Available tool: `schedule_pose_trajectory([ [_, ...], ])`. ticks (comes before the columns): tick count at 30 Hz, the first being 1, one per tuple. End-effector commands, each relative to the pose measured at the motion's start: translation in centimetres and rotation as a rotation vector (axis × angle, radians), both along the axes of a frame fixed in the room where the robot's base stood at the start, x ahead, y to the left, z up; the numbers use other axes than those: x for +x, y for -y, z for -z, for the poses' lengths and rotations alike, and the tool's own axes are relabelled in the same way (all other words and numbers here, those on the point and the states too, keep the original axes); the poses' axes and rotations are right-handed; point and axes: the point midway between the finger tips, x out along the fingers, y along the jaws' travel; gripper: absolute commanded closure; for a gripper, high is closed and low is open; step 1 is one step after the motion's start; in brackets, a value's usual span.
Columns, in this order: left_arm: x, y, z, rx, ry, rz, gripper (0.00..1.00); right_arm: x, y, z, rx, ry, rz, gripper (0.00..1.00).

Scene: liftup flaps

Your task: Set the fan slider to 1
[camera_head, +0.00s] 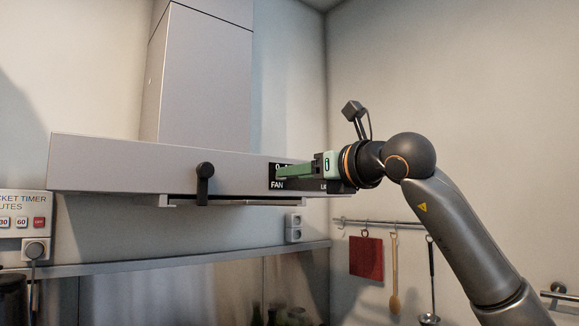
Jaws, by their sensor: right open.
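The range hood (130,165) spans the middle of the head view. The black control panel (275,185) sits at the right part of its front face, with the label FAN and part of a 0 showing. My right gripper (280,172) is open and lies in front of this panel, its green fingers pointing left across it. The fan slider's knob and most of its scale are hidden behind the fingers. Whether the fingers touch the slider cannot be told. My left gripper is not in view.
A black handle (204,184) sticks out of the hood's front, left of the panel. A rail with a red board (366,257) and utensils hangs on the right wall. The wall above the hood's right end is free.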

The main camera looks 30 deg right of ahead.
Motion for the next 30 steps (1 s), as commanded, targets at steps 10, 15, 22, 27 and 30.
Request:
schedule_pose_trajectory([
  [10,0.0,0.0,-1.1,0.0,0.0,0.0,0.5,2.9,-0.3,0.0,0.0,-0.001,-0.001,0.53],
  [15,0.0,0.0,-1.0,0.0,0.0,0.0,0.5,2.9,-0.3,0.1,0.0,0.0,-0.001,0.53],
  [22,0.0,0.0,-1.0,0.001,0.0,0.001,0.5,2.9,-0.3,0.0,0.0,0.0,-0.001,0.72],
  [27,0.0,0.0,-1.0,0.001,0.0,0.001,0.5,2.9,-0.3,0.0,0.0,0.001,-0.001,0.91],
  [30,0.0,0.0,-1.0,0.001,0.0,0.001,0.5,2.9,-0.3,0.0,0.0,0.001,-0.001,1.0],
])
